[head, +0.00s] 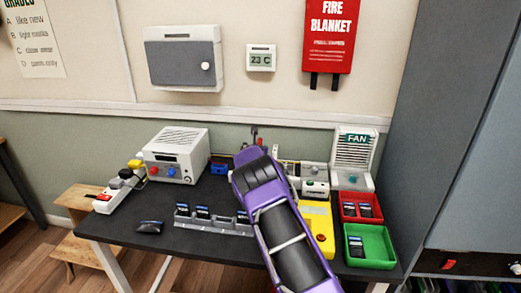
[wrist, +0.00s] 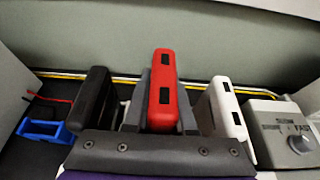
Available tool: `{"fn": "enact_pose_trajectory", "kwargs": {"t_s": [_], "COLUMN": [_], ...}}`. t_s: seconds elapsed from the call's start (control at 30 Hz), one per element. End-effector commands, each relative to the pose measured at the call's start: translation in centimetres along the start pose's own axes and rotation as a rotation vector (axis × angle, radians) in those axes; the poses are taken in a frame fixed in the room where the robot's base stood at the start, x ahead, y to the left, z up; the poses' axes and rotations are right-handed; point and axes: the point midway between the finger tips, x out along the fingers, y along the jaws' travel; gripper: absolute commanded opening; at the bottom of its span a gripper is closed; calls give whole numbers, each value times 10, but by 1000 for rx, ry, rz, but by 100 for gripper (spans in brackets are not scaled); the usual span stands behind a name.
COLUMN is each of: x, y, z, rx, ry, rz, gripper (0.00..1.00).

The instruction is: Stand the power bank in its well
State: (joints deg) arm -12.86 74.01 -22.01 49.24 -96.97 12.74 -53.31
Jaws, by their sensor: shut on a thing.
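The red power bank (wrist: 161,92), an upright block with two dark ports on its narrow face, is in the middle of the wrist view. My gripper (wrist: 162,110) is shut on it, with grey pieces close on both sides. A black block (wrist: 92,105) stands to its left and a white block (wrist: 228,110) to its right, both apart from it. The red block's lower end is hidden behind the dark gripper bar, so I cannot tell whether it is in a well. In the head view my purple arm hides the gripper and most of this area.
A blue open holder (wrist: 45,128) is at the left and a grey box with a knob (wrist: 285,135) at the right. Cables run along the wall behind. On the table (head: 110,228) are a phone rack (head: 190,222), a red bin (head: 346,213) and a green bin (head: 385,262).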

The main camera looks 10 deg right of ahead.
Motion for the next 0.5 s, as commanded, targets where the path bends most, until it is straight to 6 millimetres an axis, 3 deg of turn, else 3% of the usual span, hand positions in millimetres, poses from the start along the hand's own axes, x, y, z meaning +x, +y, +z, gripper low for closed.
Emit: {"fn": "enact_pose_trajectory", "kwargs": {"t_s": [0.5], "x": [6], "y": [0], "z": [-14], "rx": [0], "ry": [-2], "rz": [0], "gripper": [0]}}
